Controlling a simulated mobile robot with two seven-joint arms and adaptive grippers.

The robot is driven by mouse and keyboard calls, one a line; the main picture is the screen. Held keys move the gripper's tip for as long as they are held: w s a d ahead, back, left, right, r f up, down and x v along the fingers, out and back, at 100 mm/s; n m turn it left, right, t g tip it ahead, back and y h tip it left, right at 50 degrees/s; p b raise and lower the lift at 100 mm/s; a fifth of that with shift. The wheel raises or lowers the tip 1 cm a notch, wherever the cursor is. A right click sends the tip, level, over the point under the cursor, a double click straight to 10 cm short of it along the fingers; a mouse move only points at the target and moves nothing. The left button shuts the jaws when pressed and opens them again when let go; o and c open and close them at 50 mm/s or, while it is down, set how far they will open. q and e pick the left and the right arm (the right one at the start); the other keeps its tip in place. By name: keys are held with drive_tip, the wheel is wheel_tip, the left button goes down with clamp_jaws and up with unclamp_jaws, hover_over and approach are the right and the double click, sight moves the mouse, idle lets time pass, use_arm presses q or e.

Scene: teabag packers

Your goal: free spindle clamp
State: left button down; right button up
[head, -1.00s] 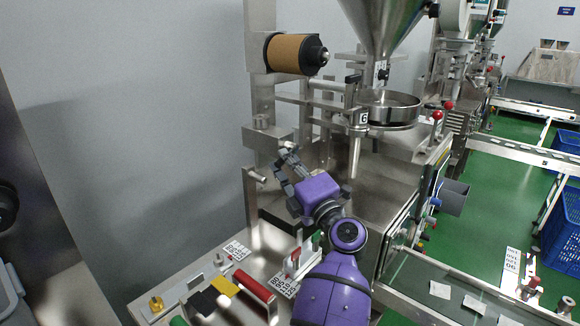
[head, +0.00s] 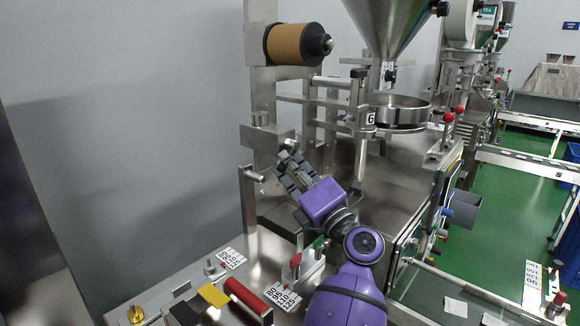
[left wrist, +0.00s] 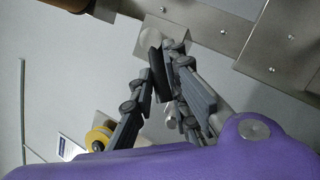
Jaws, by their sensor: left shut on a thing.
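A brown roll with a black end cap (head: 297,45) sits on a spindle at the top of a steel post. Lower on the post is a steel bracket block (head: 265,140), with small fittings on top. My left gripper (head: 284,165) is at the right side of this block, its fingers close together. In the left wrist view the left gripper (left wrist: 163,82) is shut on a black lever-like piece (left wrist: 157,70), in front of a square steel plate (left wrist: 160,38). I cannot tell for sure that this piece is the spindle clamp. My right gripper is not in view.
A steel hopper (head: 388,25) and round pan (head: 398,112) stand right of the post. A short steel peg (head: 254,174) sticks out below the block. A red cylinder (head: 248,300), yellow block (head: 214,295) and number cards (head: 232,258) lie on the bench below.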

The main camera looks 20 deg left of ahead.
use_arm(q)
drive_tip(key=shift+r, duration=0.3)
drive_tip(key=c, duration=1.7)
unclamp_jaws()
drive_tip(key=shift+f, duration=0.15)
drive_tip(key=shift+f, duration=0.1)
drive_tip(key=v, duration=1.2)
drive_tip(key=shift+c, duration=0.6)
